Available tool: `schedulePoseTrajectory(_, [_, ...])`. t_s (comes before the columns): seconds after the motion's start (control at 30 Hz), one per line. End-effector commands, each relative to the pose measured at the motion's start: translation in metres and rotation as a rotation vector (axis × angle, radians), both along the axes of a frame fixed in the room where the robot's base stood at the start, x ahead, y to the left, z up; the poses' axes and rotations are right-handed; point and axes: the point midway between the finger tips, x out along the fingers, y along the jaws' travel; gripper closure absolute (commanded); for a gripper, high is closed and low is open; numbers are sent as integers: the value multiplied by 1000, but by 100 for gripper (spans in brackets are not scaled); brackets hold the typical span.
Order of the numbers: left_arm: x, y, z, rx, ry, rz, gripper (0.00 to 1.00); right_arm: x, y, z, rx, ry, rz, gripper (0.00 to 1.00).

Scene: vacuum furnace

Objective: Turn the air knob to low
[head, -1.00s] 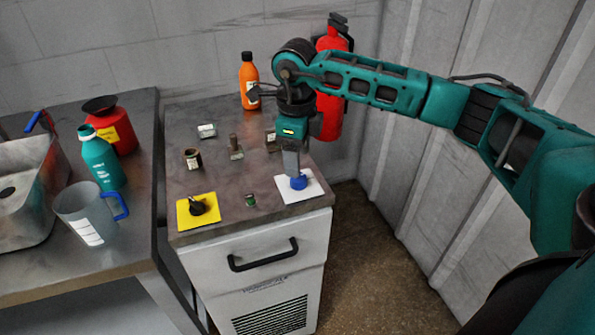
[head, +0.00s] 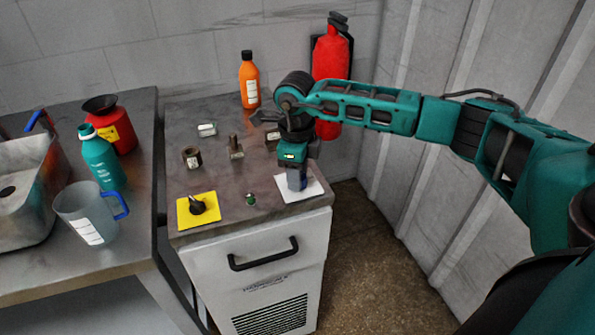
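My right gripper (head: 297,182) points down over the white plate (head: 315,188) at the cabinet's front right corner. Its fingers are at the blue knob on that plate, and they hide nearly all of the knob. I cannot tell whether they are shut on it. A black knob (head: 198,207) with a pointer sits on a yellow plate (head: 186,218) at the front left of the same top. No label shows which knob is for air. My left gripper is not in view.
A small green button (head: 250,200) lies between the two plates. Several small metal fittings stand behind, including an upright one (head: 235,148). An orange bottle (head: 249,82) and a red extinguisher (head: 331,60) are at the back. A drawer handle (head: 264,256) sticks out in front.

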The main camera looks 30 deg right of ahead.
Motion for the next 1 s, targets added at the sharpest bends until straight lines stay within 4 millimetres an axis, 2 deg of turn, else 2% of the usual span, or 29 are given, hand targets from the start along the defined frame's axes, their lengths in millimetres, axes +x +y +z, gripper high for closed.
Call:
schedulePoseTrajectory(0.03, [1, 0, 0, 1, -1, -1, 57, 0, 0, 0, 0, 0, 0, 66])
schedulePoseTrajectory(0.3, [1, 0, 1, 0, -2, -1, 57, 0, 0, 0, 1, 1, 0, 91])
schedulePoseTrajectory(0.67, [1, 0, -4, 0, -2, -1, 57, 0, 0, -1, 0, 0, 63, 91])
schedulePoseTrajectory(1.0, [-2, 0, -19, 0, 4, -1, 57, 0, 0, -2, -1, -1, 319, 91])
